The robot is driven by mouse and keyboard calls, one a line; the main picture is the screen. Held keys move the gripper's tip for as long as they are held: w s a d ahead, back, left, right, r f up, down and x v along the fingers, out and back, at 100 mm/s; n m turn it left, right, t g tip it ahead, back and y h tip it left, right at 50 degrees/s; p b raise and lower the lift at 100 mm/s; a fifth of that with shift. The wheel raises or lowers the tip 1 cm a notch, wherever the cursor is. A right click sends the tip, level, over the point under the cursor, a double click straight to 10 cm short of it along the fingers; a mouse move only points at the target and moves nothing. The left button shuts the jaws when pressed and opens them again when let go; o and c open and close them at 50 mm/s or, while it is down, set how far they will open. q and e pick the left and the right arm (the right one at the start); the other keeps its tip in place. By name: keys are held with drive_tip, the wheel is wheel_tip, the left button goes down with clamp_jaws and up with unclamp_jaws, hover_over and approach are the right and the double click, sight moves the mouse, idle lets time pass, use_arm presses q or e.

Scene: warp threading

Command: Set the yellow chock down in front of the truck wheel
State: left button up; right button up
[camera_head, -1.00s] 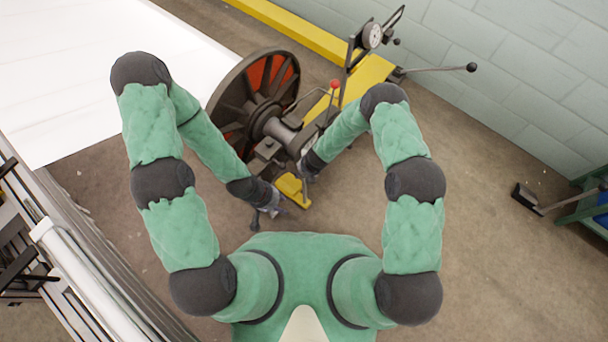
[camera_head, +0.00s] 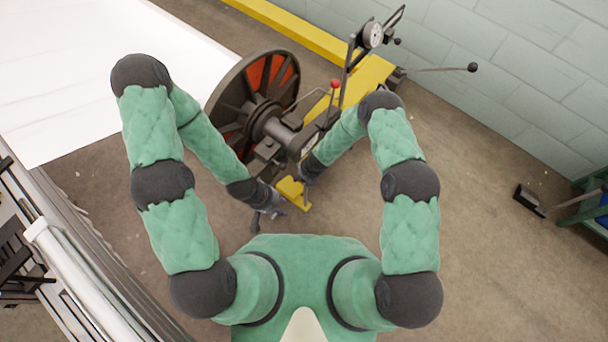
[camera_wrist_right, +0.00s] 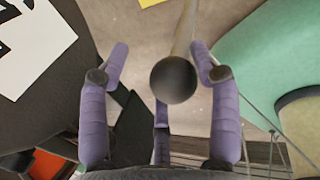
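No truck is in view. A large dark spoked wheel with red-orange panels (camera_head: 235,95) stands upright in a machine in the head view. A small yellow piece (camera_head: 292,189) lies low at the machine's near end; I cannot tell whether it is a chock or part of the machine. My left gripper (camera_head: 268,211) is just left of and nearer than it, its fingers apparently spread and empty. My right gripper (camera_head: 303,174) is beside the machine, mostly hidden. In the right wrist view, its purple fingers (camera_wrist_right: 165,85) are apart, with a dark ball (camera_wrist_right: 173,80) on a pale rod between them, without visible contact.
The machine carries a lever with a red knob (camera_head: 335,84) and a round gauge (camera_head: 372,36). A yellow beam (camera_head: 300,32) runs along the block wall. A white sheet (camera_head: 90,70) and a metal frame (camera_head: 85,265) are at left. The floor at right is largely clear.

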drive_tip(key=shift+r, duration=0.1)
drive_tip(key=p+v, duration=0.4)
drive_tip(key=v, duration=0.8)
drive_tip(key=s+d+r+m+g+y, duration=0.2)
drive_tip(key=s+r+m+g, duration=0.15)
drive_tip(key=s+m, duration=1.05)
drive_tip(key=s+d+r+m+t, duration=0.1)
drive_tip(key=d+r+m, duration=0.1)
drive_tip(key=m, duration=0.7)
drive_tip(key=s+d+r+m+t, duration=0.1)
drive_tip(key=d+m, duration=0.4)
drive_tip(key=m, duration=0.5)
drive_tip(key=shift+d+r+h, duration=0.15)
drive_tip(key=shift+r+h, duration=0.15)
drive_tip(key=shift+r, duration=0.1)
drive_tip(key=shift+s, duration=0.1)
